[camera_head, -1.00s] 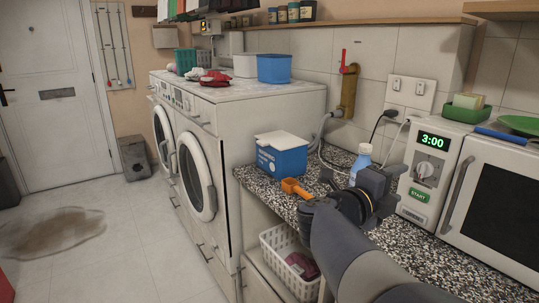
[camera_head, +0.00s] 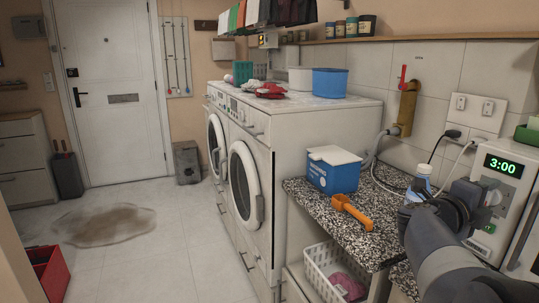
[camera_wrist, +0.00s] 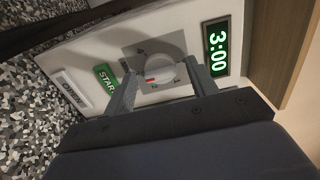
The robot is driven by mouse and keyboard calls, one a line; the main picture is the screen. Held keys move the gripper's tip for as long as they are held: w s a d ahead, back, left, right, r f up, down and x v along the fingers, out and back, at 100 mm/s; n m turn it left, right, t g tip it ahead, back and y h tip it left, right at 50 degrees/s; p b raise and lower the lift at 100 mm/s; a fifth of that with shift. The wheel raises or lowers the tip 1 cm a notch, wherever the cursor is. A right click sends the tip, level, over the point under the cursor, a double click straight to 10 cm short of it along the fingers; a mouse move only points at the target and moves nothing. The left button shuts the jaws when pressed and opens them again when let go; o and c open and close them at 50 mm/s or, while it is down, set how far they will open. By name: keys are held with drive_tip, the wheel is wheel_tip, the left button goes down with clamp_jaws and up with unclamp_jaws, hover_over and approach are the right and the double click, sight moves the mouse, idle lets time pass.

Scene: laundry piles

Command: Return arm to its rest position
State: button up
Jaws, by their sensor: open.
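My arm reaches in from the lower right of the head view, with my gripper (camera_head: 468,196) in front of the microwave (camera_head: 497,193). In the wrist view my gripper (camera_wrist: 160,72) is open, with nothing between its fingers. The microwave's dial (camera_wrist: 156,70) shows beyond the fingers, with the green START label and the 3:00 display (camera_wrist: 216,47) beside it. I cannot tell from the pictures whether a finger touches the microwave's front.
An orange scoop (camera_head: 352,212) lies on the speckled counter (camera_head: 375,250) by a blue box (camera_head: 333,176) with a white lid. A bottle (camera_head: 418,187) stands close behind my gripper. A white basket (camera_head: 322,267) sits below. Open floor lies left, with a brown puddle (camera_head: 105,225).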

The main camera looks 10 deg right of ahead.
drive_tip(key=v, duration=1)
drive_tip(key=x, duration=1)
drive_tip(key=shift+d, duration=0.2)
drive_tip(key=n+p, duration=0.2)
drive_tip(key=shift+a+r+n+p, duration=0.2)
drive_tip(key=shift+r+n+p, duration=0.1)
drive_tip(key=shift+n, duration=0.1)
drive_tip(key=n+p, duration=0.3)
drive_tip(key=n, duration=0.1)
drive_tip(key=shift+f, duration=0.1)
drive_tip(key=n+p, duration=0.2)
drive_tip(key=n, duration=0.1)
drive_tip(key=shift+n+p, duration=0.4)
drive_tip(key=n+p, duration=0.5)
drive_tip(key=n, duration=0.1)
drive_tip(key=shift+n, duration=0.3)
drive_tip(key=n+p, duration=0.3)
drive_tip(key=n, duration=0.1)
drive_tip(key=shift+f, duration=0.2)
